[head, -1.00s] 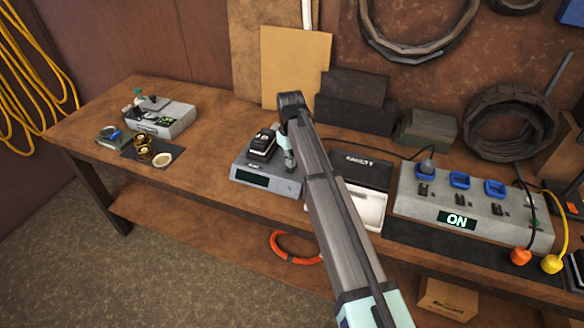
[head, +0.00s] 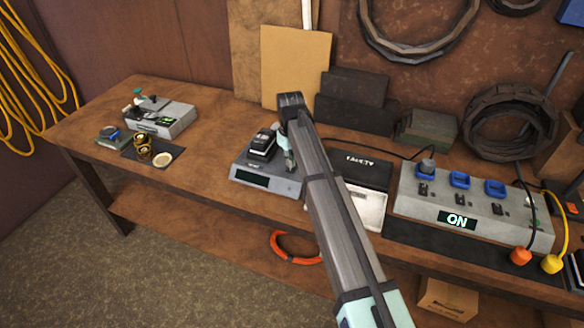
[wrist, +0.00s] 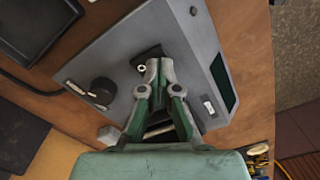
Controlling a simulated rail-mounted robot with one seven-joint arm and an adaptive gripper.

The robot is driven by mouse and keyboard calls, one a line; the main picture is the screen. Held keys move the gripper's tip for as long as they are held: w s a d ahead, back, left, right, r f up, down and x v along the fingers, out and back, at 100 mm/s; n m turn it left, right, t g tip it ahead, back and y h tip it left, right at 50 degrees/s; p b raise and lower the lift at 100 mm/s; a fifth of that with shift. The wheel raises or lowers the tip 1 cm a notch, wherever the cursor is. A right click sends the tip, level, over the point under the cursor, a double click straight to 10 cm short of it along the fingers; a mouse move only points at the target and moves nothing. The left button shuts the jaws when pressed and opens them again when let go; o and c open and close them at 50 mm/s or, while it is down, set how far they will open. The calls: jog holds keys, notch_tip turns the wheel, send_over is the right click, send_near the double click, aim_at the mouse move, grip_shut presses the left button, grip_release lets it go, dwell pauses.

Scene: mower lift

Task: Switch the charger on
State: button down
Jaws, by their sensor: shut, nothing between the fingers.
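The charger (head: 266,183) is a grey box with a dark, unlit display (head: 252,178) on its front, standing on the workbench. A black battery (head: 262,143) sits on its top left. In the wrist view the charger's grey top (wrist: 185,35) fills the middle, with a black round knob (wrist: 102,90) and a small white part (wrist: 209,106) beside the display (wrist: 224,83). My gripper (wrist: 154,66) is shut and empty over the top, its tips close to a small black part (wrist: 151,52). I cannot tell whether they touch. The arm hides the charger's right side in the head view.
A bin labelled FAULTY (head: 362,168) stands close on the right. Farther right is a grey power strip (head: 415,207) with a lit ON display, blue sockets and cables. Another grey device (head: 168,121) and gold rings are at the left. The bench between is clear.

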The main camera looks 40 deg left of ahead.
aim_at(291, 170)
jog(key=shift+f+b, duration=0.35)
jog(key=shift+f, duration=0.7)
dwell(0.5)
jog(key=shift+r+p, duration=1.75)
jog(key=shift+r, duration=1.8)
